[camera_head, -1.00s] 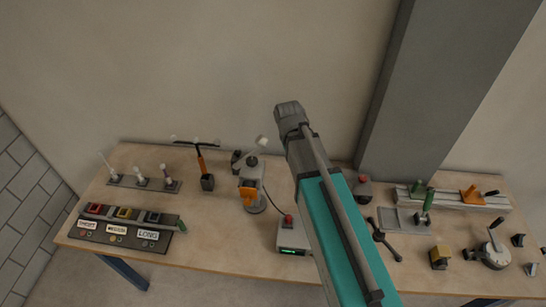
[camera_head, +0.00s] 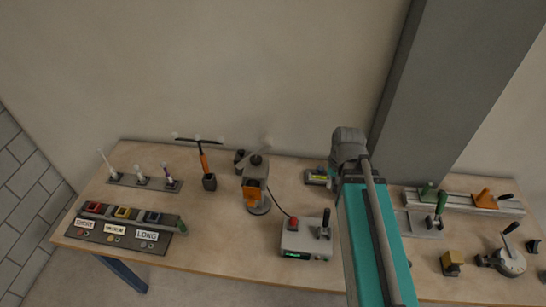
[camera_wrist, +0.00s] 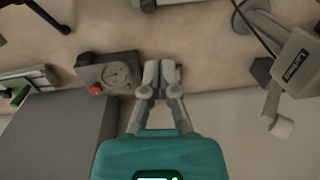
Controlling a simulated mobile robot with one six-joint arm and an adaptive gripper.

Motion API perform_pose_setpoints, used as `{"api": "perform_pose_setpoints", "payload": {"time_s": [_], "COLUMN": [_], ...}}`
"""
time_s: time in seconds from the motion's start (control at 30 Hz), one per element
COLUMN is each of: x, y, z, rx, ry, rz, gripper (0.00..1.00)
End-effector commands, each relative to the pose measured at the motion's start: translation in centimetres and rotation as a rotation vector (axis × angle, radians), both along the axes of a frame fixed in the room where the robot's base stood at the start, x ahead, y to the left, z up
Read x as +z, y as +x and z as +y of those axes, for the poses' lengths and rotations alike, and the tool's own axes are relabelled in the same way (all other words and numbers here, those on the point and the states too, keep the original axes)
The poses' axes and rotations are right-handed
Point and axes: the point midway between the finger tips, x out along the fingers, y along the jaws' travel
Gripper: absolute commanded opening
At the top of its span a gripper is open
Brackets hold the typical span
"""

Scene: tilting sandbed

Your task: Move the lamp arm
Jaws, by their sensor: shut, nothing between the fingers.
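What looks like the lamp is a grey jointed device with an orange part (camera_head: 252,188) on a round base, left of centre on the bench in the head view. In the head view my arm hides the fingers.
A gauge box with a red button (camera_wrist: 108,73) is close left of my fingers in the wrist view. A control box with a red button and lever (camera_head: 306,238) stands right of the lamp, with a cable between. A grey pillar (camera_head: 432,90) rises behind the bench.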

Motion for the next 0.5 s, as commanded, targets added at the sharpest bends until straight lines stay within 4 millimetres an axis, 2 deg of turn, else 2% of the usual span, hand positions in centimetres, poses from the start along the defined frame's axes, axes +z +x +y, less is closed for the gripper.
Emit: {"api": "perform_pose_setpoints", "payload": {"time_s": [0.37,0.5], "x": [-3.3,-5.0], "y": [4.2,7.0], "z": [2.6,4.2], "rx": [-0.281,-0.466], "ry": [0.179,0.296], "rz": [0.040,0.091], "gripper": [0.00,0.00]}}
